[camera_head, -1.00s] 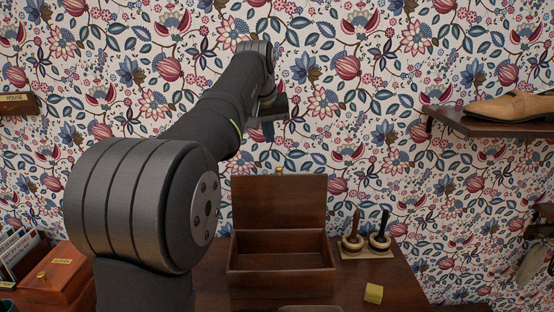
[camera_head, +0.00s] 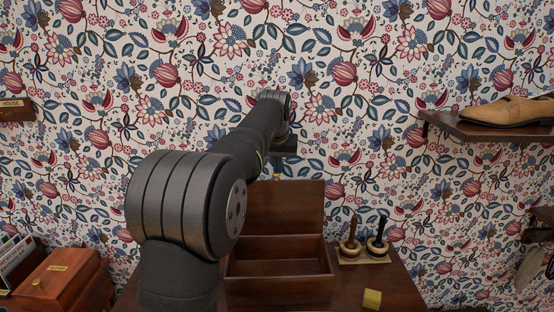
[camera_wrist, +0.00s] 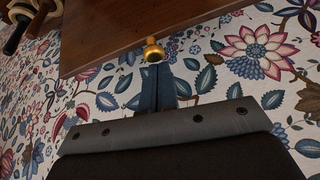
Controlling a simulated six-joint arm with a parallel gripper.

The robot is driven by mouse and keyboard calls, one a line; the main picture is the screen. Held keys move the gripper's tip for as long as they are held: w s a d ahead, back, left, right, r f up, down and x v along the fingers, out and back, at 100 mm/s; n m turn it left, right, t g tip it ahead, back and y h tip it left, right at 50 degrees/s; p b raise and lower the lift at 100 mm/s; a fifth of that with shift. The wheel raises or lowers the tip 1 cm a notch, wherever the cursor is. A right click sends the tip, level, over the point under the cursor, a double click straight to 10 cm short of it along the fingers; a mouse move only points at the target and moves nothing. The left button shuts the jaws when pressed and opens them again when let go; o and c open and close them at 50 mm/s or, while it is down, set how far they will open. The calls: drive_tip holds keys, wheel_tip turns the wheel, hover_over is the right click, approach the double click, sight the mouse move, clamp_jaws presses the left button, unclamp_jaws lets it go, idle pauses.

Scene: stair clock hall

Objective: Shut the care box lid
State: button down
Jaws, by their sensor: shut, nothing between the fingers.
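The care box (camera_head: 280,290) is a dark brown wooden box on the table, and its interior shows empty. Its lid (camera_head: 315,208) stands up open at the back, with wallpaper behind it. In the wrist view the lid (camera_wrist: 120,25) fills the top, with a round brass knob (camera_wrist: 153,50) on its edge. My gripper (camera_wrist: 155,75) is shut and empty, its fingertips right by the knob; I cannot tell if they touch. In the head view my gripper (camera_head: 305,166) is at the lid's top edge, and my arm hides part of the lid and box.
Two upright handled tools (camera_head: 364,245) stand on a pad right of the box, with a small yellow block (camera_head: 372,299) in front. A second wooden box (camera_head: 60,278) is at the left. A wall shelf (camera_head: 480,128) with a tan shoe (camera_head: 510,110) is at the right.

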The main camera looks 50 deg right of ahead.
idle(0.4)
drive_tip(key=shift+s+a+r+t+h, duration=0.2)
drive_tip(key=shift+s+a+t+h, duration=0.2)
drive_tip(key=shift+s+a, duration=0.35)
drive_tip(key=s+a+f+t+h, duration=0.1)
drive_tip(key=s+a+f, duration=0.3)
drive_tip(key=s+a, duration=0.3)
drive_tip(key=s+a+f+t+h, duration=0.1)
drive_tip(key=s+a+f+t, duration=0.15)
drive_tip(key=s+a, duration=0.4)
drive_tip(key=shift+g, duration=0.45)
drive_tip(key=shift+s+a+f, duration=0.5)
drive_tip(key=shift+s+f, duration=0.15)
drive_tip(key=shift+f, duration=1.15)
drive_tip(key=shift+s+a+f, duration=0.5)
drive_tip(key=shift+s+f, duration=0.2)
drive_tip(key=shift+f, duration=1.05)
drive_tip(key=shift+s+a+f, duration=0.5)
drive_tip(key=shift+s+f, duration=0.15)
drive_tip(key=shift+f, duration=1.15)
drive_tip(key=v, duration=1.7)
drive_tip(key=shift+a, duration=0.35)
